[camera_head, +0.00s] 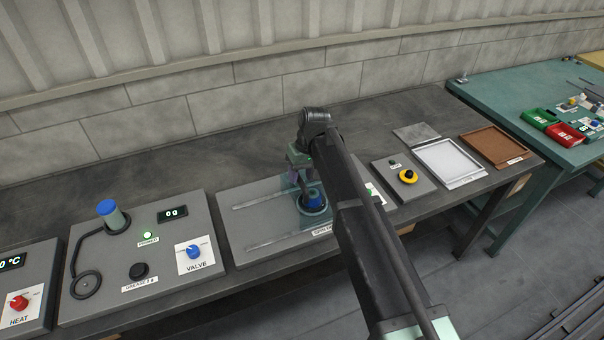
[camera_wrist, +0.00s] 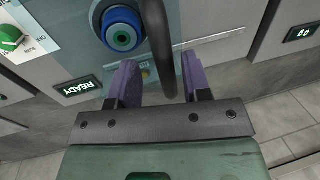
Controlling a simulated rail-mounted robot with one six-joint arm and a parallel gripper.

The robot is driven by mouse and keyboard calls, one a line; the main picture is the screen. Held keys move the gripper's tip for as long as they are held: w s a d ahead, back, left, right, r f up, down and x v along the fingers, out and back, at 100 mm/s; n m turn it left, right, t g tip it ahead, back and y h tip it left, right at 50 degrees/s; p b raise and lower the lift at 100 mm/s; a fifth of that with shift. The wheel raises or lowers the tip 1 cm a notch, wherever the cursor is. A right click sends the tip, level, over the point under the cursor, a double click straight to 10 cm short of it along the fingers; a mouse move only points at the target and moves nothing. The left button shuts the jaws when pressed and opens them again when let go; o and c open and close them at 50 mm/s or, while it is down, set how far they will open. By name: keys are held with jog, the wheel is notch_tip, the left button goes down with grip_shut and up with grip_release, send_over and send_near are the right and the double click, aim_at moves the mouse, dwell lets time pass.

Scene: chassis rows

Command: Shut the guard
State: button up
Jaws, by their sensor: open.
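The guard (camera_head: 286,186) looks like a translucent teal cover around a blue round part (camera_head: 313,199) on the grey middle panel, between two straight rails. My arm hides its right side, and I cannot tell how far it stands along the rails. In the wrist view a dark curved bar (camera_wrist: 156,40), which looks like a handle, runs down between the purple fingers of my gripper (camera_wrist: 158,78). My gripper is open, with one finger on each side of the bar and a gap visible to the right. In the head view my gripper (camera_head: 295,172) is at the guard.
To the right are a yellow-ringed button (camera_head: 408,177), a white tray (camera_head: 484,178) and a brown tray (camera_head: 521,157). The bench behind the panels is clear.

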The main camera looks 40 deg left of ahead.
aim_at(308, 186)
notch_tip(308, 186, up, 10)
jog(key=w+p, duration=0.2)
jog(key=p, duration=0.8)
jog(key=shift+d+r, duration=0.25)
jog(key=shift+d, duration=0.2)
jog(key=s+d+f+m+t+b, duration=0.1)
jog(key=d+m, duration=0.5)
jog(key=d, duration=2.4)
jog(key=s+d+f+m+t+h+b, duration=0.1)
jog(key=d+m, duration=0.5)
jog(key=d, duration=2.4)
notch_tip(308, 186, down, 2)
jog(key=shift+s+d+m+b, duration=0.2)
jog(key=shift+s+m+b, duration=0.1)
jog(key=shift+s+b, duration=0.45)
jog(key=shift+w, duration=0.15)
